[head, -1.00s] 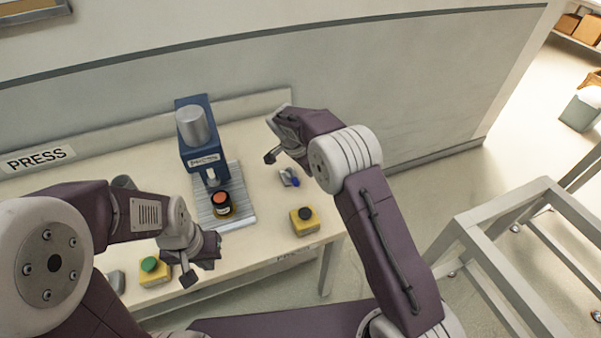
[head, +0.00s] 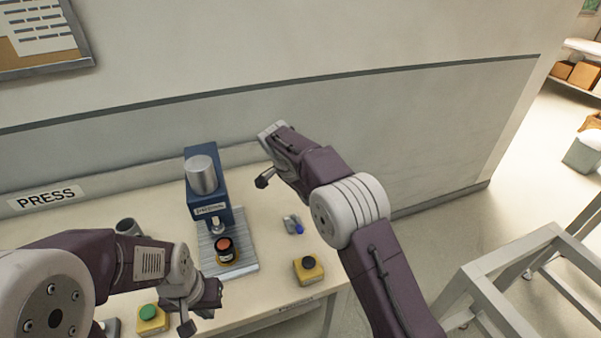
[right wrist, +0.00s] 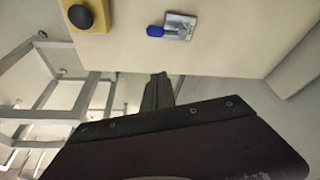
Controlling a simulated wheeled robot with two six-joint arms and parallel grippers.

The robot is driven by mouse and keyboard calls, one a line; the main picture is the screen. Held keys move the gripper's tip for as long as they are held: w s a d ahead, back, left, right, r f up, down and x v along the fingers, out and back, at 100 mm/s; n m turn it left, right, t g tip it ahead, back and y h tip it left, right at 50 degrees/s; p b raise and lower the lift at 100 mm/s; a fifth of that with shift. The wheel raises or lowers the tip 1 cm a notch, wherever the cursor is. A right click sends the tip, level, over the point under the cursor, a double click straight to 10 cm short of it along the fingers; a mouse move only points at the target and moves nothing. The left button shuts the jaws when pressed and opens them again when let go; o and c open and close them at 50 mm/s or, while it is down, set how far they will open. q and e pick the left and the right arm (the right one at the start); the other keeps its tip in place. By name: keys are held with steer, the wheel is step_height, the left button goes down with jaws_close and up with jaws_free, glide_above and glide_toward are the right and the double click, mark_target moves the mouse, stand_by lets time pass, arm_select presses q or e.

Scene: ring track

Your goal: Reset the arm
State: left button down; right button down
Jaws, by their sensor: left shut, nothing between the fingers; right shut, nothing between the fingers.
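My left gripper (head: 211,297) is shut and empty, above the front of the table, close to the green-topped yellow button box (head: 152,319). My right gripper (head: 271,133) is shut and empty, raised near the back edge of the table, to the right of the blue press (head: 207,184). In the right wrist view its closed dark fingers (right wrist: 158,93) show with nothing between them.
An orange-topped dark jar (head: 225,250) stands on the press's plate (head: 245,268). A blue-tipped switch (head: 293,225) and a black-topped yellow button box (head: 308,269) are on the table's right side. A grey metal frame (head: 478,275) stands at the right.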

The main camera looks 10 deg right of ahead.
steer(key=s+d+r+m+p, duration=0.1)
steer(key=s+d+r+p, duration=0.1)
steer(key=s+d+r, duration=0.65)
steer(key=s+d+f+n+y, duration=0.1)
steer(key=s+f+n, duration=0.5)
steer(key=s, duration=0.3)
steer(key=s+f+n+g+y, duration=0.1)
steer(key=s+f+n+y, duration=0.1)
steer(key=s+f+n, duration=0.4)
steer(key=s+f, duration=0.1)
steer(key=s, duration=0.2)
steer(key=shift+d+y+p, duration=0.3)
steer(key=shift+d, duration=0.1)
